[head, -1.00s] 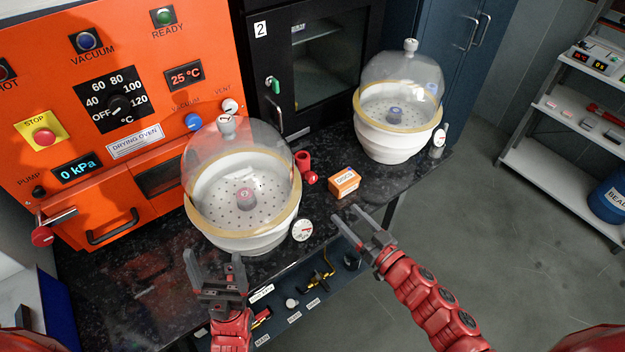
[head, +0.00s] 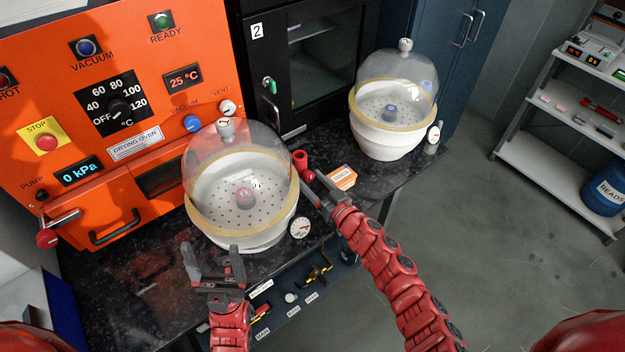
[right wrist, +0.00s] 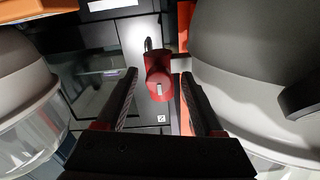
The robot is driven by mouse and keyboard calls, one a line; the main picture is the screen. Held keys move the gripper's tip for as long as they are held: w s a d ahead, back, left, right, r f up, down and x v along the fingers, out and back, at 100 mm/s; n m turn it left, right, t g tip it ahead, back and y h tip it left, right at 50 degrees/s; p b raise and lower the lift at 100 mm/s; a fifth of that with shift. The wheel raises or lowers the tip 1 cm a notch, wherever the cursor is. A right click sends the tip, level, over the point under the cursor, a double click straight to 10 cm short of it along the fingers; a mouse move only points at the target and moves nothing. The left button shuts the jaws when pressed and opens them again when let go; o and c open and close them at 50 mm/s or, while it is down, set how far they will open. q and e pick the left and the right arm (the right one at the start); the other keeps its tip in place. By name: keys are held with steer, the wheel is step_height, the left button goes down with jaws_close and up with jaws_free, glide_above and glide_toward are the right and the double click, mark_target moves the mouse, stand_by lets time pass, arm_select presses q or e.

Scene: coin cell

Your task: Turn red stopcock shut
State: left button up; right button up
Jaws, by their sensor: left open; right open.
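The red stopcock (head: 300,160) stands beside the nearer desiccator (head: 243,232), partly hidden by my right gripper in the head view. In the right wrist view the red stopcock (right wrist: 158,86) shows between and beyond the two fingers, with a pale mark on its face. My right gripper (head: 308,184) is open and close to it; gaps show on both sides and I cannot tell any contact. The right gripper's fingers also show in the wrist view (right wrist: 158,100). My left gripper (head: 213,252) is open and empty in front of the nearer desiccator.
A small orange box (head: 342,178) lies just right of my right gripper. A second domed desiccator (head: 387,140) stands behind it. A round gauge (head: 300,228) sits at the nearer desiccator's side. The orange drying oven (head: 120,110) fills the left. The dark bench is clear at front left.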

jaws_close()
